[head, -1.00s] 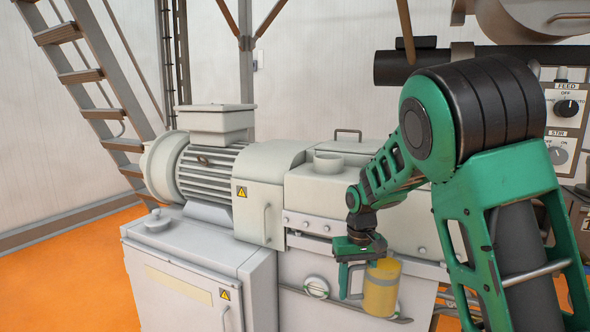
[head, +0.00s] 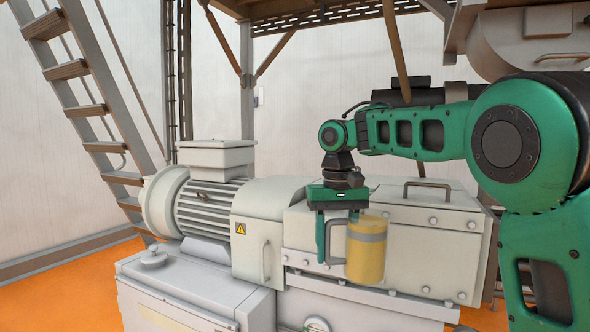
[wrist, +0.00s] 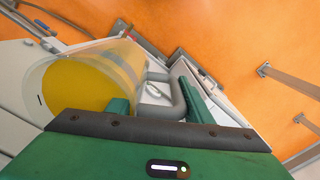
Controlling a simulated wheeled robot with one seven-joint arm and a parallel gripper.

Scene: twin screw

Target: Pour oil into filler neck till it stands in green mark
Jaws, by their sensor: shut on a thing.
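My gripper (head: 325,255) is shut on the handle of a clear jug (head: 366,250) holding yellow oil. The jug hangs upright in front of the pale gearbox housing (head: 420,245). In the wrist view the jug (wrist: 85,85) is at the left, with yellow oil inside, and its handle (wrist: 175,106) runs between the green fingers (wrist: 155,95). The filler neck on top of the housing is hidden behind my gripper. A round sight glass (head: 317,325) is cut off at the bottom edge of the head view; its green mark and oil level cannot be read.
A finned motor (head: 208,205) stands left of the housing, above a grey cabinet (head: 190,285) with a small round cap (head: 153,256). A raised handle (head: 427,186) sits on the housing lid. A steep ladder (head: 90,110) stands at the left.

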